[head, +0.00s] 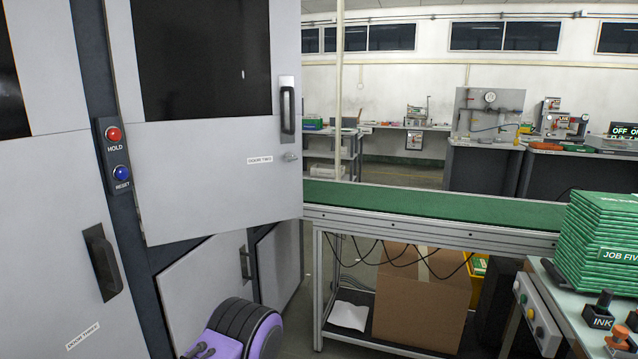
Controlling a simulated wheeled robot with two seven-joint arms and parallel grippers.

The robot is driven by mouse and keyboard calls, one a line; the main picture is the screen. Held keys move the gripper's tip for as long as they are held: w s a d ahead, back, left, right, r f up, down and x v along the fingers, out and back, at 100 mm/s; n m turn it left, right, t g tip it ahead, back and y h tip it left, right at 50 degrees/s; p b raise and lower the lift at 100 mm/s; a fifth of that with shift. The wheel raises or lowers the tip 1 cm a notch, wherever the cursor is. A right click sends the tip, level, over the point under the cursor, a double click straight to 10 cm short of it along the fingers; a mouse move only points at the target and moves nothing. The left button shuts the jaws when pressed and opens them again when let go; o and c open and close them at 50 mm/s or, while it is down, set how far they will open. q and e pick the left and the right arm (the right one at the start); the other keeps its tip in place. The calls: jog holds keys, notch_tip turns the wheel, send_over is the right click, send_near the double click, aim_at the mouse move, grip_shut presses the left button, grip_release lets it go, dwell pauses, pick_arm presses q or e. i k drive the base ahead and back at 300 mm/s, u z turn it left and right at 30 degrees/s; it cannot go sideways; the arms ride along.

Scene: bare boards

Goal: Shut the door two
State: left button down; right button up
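Door two (205,190) is a pale grey cabinet door with a dark window, labelled "DOOR TWO" at its lower right. Its left edge is beside the dark post, and its right edge stands out from the cabinet, so it looks partly open. Its black upright handle (287,110) is near the right edge, with a small latch or lock below. A purple and black part of my arm shows at the bottom, below door two and apart from it. Neither gripper is in view.
A dark post carries a red HOLD button (113,134) and a blue RESET button (122,173). Door three (45,230) is at left; another lower door (205,285) is below door two. A green conveyor (430,205) stands right, with a cardboard box (420,300) beneath.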

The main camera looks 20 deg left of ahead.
aim_at(209, 92)
jog(key=i, duration=1.35)
jog(key=u, duration=0.35)
